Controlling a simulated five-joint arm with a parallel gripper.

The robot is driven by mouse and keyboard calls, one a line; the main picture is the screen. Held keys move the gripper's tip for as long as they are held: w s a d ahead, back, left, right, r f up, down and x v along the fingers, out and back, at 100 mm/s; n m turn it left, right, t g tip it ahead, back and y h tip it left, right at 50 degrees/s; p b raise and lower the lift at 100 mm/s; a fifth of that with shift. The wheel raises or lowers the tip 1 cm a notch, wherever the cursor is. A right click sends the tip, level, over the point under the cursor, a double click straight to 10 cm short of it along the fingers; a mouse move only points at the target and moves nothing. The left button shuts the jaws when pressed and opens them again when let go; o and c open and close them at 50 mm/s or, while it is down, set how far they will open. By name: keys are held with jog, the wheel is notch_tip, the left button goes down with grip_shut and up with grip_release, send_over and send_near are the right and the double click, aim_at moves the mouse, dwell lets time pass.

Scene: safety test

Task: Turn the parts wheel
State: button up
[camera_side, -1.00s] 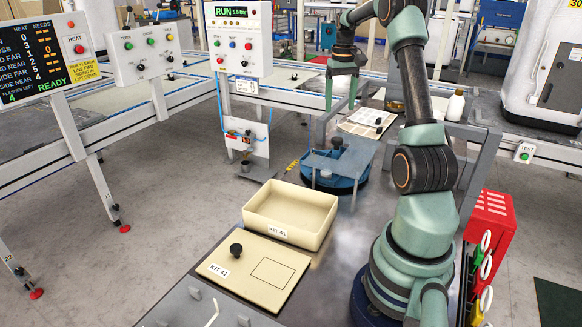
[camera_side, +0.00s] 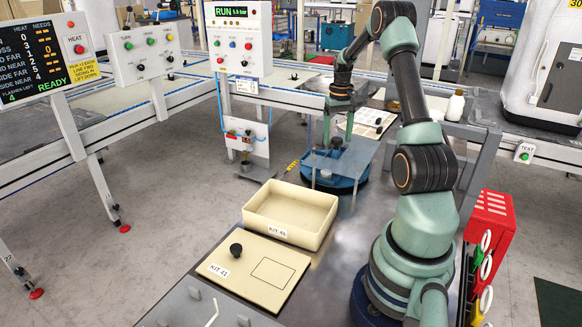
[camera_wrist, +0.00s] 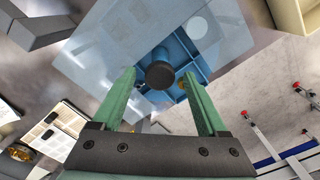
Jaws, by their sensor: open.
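The parts wheel (camera_side: 345,184) is a round blue drum under a clear flat cover (camera_side: 368,152), with a dark knob (camera_side: 336,142) on top. In the wrist view the knob (camera_wrist: 160,75) shows as a dark disc, with blue compartments of the wheel (camera_wrist: 178,50) around it under the see-through cover (camera_wrist: 105,35). My gripper (camera_side: 338,138) points down over the wheel with its green fingers apart. In the wrist view my gripper (camera_wrist: 158,74) has one finger to each side of the knob's near edge. I cannot tell whether either finger touches the knob.
A cream tray (camera_side: 266,229) and a cream lid (camera_side: 225,262) with a black knob lie on the bench in front. A printed sheet (camera_side: 372,118) and a white bottle (camera_side: 455,105) are behind. A red rack (camera_side: 490,235) stands at right.

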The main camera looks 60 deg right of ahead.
grip_shut()
jog(key=shift+r, duration=0.1)
dwell(1.2)
